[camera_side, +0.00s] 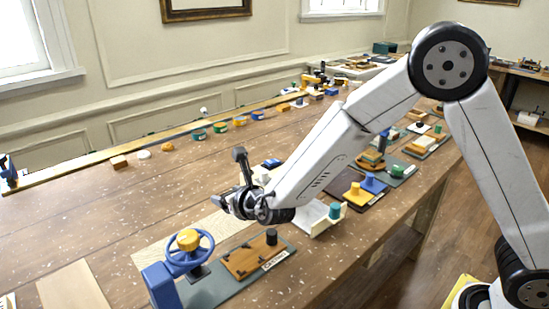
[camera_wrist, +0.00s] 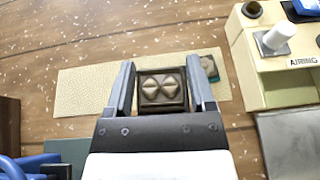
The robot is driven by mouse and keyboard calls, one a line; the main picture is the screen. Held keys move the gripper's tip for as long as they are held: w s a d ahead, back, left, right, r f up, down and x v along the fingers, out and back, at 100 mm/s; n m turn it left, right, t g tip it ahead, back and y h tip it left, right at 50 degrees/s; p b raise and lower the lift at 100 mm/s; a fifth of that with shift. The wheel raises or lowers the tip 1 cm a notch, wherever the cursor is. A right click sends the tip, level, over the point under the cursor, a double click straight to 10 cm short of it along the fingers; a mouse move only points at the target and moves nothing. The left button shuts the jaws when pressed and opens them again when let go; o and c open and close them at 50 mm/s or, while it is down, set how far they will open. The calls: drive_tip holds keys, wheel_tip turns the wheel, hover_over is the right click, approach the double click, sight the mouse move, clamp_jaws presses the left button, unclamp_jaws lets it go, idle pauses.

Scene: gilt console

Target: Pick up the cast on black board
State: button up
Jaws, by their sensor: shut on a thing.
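The cast (camera_wrist: 162,90) is a small dark square block with a pale brown relief of triangles on its face. In the wrist view it sits between the two fingers of my gripper (camera_wrist: 160,82), which is shut on it. A pale beige mat (camera_wrist: 82,92) lies on the table beneath; the gap between the cast and the mat is hard to judge. In the side view my gripper (camera_side: 222,202) is over the table behind the blue handwheel, and the cast cannot be made out there. No separate black board can be made out under the cast.
A blue handwheel (camera_side: 180,262) with a yellow hub stands at the front. A labelled brown plate with a black knob (camera_side: 271,237) is beside it. A cream box marked AIRING (camera_wrist: 250,60) stands right of my gripper. A small teal-edged piece (camera_wrist: 210,66) lies close to the right finger.

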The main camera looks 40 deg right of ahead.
drive_tip(key=d+v, duration=0.2)
drive_tip(key=v, duration=0.6)
drive_tip(key=shift+s+r, duration=0.25)
drive_tip(key=shift+s, duration=0.05)
drive_tip(key=shift+d, duration=0.2)
